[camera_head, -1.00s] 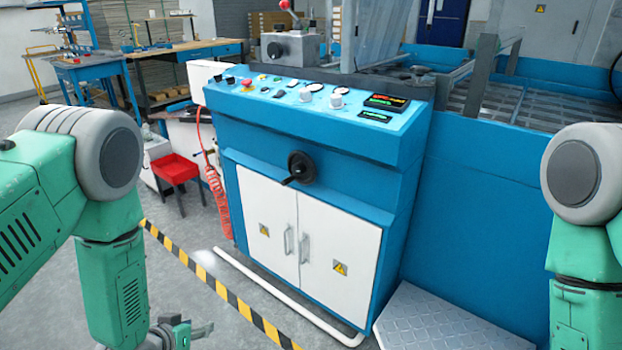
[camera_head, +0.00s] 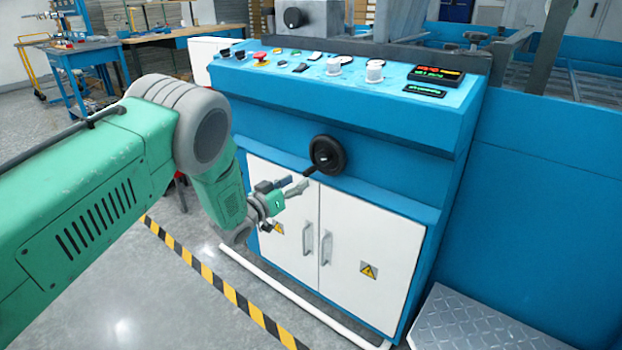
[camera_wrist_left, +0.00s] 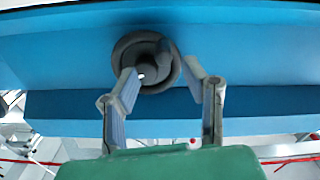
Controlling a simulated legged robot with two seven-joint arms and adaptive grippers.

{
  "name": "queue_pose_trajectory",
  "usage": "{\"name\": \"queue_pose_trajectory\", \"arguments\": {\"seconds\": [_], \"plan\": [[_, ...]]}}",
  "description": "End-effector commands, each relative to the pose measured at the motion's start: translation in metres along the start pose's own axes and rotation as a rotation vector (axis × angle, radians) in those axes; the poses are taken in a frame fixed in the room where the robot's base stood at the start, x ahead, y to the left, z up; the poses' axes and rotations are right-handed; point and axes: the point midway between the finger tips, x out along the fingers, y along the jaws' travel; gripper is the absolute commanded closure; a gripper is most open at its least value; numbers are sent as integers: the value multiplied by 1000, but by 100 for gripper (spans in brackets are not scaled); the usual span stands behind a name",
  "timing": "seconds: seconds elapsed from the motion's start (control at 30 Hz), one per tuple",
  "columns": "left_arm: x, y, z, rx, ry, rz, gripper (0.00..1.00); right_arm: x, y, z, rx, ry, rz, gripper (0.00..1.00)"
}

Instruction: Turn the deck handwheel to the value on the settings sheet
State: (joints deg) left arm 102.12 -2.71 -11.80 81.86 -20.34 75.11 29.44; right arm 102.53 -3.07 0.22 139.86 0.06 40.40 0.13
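The black deck handwheel (camera_head: 327,155) sits on the blue front of the machine, above the white cabinet doors. Its crank grip points down and left. In the left wrist view the handwheel (camera_wrist_left: 148,62) is straight ahead. My left gripper (camera_head: 287,184) is just left of and below the handwheel in the head view. Its two fingers are spread apart with nothing between them. In the wrist view the open fingers (camera_wrist_left: 162,76) overlap the wheel's lower part; I cannot tell whether they touch it. My right gripper is out of view. I cannot make out a settings sheet.
The control panel (camera_head: 335,72) above carries knobs, buttons and lit displays (camera_head: 436,75). The white doors (camera_head: 350,235) below have two upright handles. A white rail (camera_head: 290,295) runs along the floor. A metal step plate (camera_head: 480,320) lies at the lower right.

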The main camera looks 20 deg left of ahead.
Motion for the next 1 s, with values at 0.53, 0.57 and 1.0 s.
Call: {"name": "queue_pose_trajectory", "arguments": {"seconds": [0.53, 0.57, 1.0], "plan": [[64, 2, -1, 4, -1, -2, 61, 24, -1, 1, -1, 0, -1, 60], [64, 2, -1, 3, -1, -1, 61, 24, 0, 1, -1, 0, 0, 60], [63, 0, 0, 2, -2, -4, 100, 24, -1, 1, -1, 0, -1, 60]]}}
